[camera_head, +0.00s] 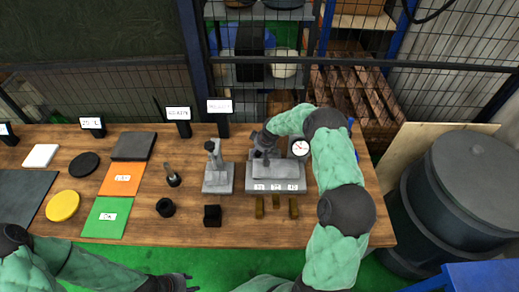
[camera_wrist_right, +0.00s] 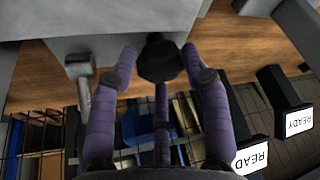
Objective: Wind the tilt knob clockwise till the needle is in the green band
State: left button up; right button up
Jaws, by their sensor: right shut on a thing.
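The grinder fixture (camera_head: 275,175) is a grey block with labels on its front, on the right part of the wooden bench. Its round white dial (camera_head: 300,147) faces me; a reddish needle shows, but the green band is too small to make out. My right gripper (camera_head: 262,146) reaches over the fixture from behind the dial. In the right wrist view its purple fingers (camera_wrist_right: 160,62) are closed around a dark tilt knob (camera_wrist_right: 160,45), which is partly hidden in the head view. My left gripper (camera_head: 178,283) is at the bottom edge, away from the fixture; its finger opening is unclear.
A smaller grey stand (camera_head: 217,178) is left of the fixture. Several brass pieces (camera_head: 276,208) lie in front. Black cylinder (camera_head: 166,207), orange mat (camera_head: 121,180) and green mat (camera_head: 105,217) lie further left. Sign stands (camera_head: 219,112) line the back; a dark drum (camera_head: 465,195) stands right.

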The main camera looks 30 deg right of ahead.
jog(key=shift+w+a+r+m, duration=0.1)
jog(key=shift+w+a+m, duration=0.1)
jog(key=shift+m, duration=0.4)
jog(key=shift+h, duration=0.3)
jog(key=o, duration=0.8)
jog(key=shift+o, duration=1.4)
jog(key=shift+w, duration=0.15)
jog(key=shift+a, duration=0.1)
jog(key=shift+s, duration=0.2)
jog(key=v, duration=1.1)
jog(key=shift+r, duration=0.4)
